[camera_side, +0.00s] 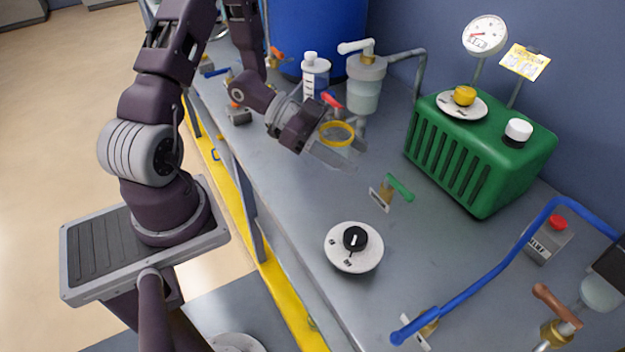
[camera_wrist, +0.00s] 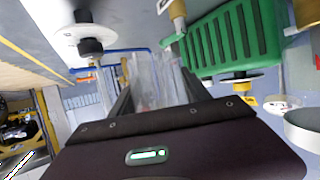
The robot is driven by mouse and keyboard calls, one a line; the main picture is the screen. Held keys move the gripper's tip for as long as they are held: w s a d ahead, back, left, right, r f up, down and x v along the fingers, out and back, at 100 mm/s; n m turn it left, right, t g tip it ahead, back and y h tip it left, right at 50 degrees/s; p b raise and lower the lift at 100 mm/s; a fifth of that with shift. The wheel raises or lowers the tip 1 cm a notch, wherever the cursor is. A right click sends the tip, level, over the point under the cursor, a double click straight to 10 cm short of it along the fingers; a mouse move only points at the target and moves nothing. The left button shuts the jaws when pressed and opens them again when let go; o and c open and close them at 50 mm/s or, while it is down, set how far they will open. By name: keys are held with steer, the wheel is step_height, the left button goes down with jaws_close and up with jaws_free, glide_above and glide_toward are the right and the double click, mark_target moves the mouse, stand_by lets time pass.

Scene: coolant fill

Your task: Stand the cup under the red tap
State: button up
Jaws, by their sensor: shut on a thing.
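A clear cup with a yellow rim (camera_side: 337,131) is near the back of the bench in the side view. My gripper (camera_side: 343,157) is shut on the cup, its fingers beside the wall below the rim. In the wrist view a blurred clear shape (camera_wrist: 157,75) shows between the fingers. The red tap handle (camera_side: 331,99) is just behind and above the cup, in front of a clear tank (camera_side: 364,87). The tap's outlet is partly hidden, so I cannot tell whether the cup is directly beneath it or touching the bench.
A white-capped bottle (camera_side: 315,77) stands left of the tank. A green valve (camera_side: 397,188), a green ribbed box (camera_side: 470,150) and a black knob on a white disc (camera_side: 354,243) are to the right and front. Clear bench lies between them.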

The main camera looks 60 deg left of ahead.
steer(key=w+a+r+n+t+y, duration=0.35)
steer(key=w+r+n+y, duration=0.3)
steer(key=r, duration=0.25)
steer(key=w+a+r+n+t+y, duration=0.2)
steer(key=w+a+r+n+y, duration=0.25)
steer(key=w+r, duration=0.3)
steer(key=s+a+r+n+g+y, duration=0.3)
steer(key=a+r+n+g+y, duration=0.2)
steer(key=a+r+n+y, duration=0.2)
steer(key=a+n+y, duration=0.2)
steer(key=a+y, duration=0.1)
steer(key=a, duration=0.1)
steer(key=shift+a+r, duration=0.15)
steer(key=shift+r, duration=0.1)
steer(key=s+f+n+g, duration=0.1)
steer(key=s+a+f+n+g+y, duration=0.1)
steer(key=s, duration=0.1)
steer(key=s+a+f+n+g+y, duration=0.1)
steer(key=s+n+g, duration=0.1)
steer(key=shift+s+a, duration=0.2)
steer(key=shift+s, duration=0.05)
steer(key=shift+c, duration=0.2)
steer(key=n+g+y, duration=0.1)
steer(key=n+g, duration=0.3)
steer(key=g, duration=0.1)
glide_above(302, 167)
step_height(302, 167, down, 24)
step_height(302, 167, down, 10)
steer(key=shift+a+r, duration=0.1)
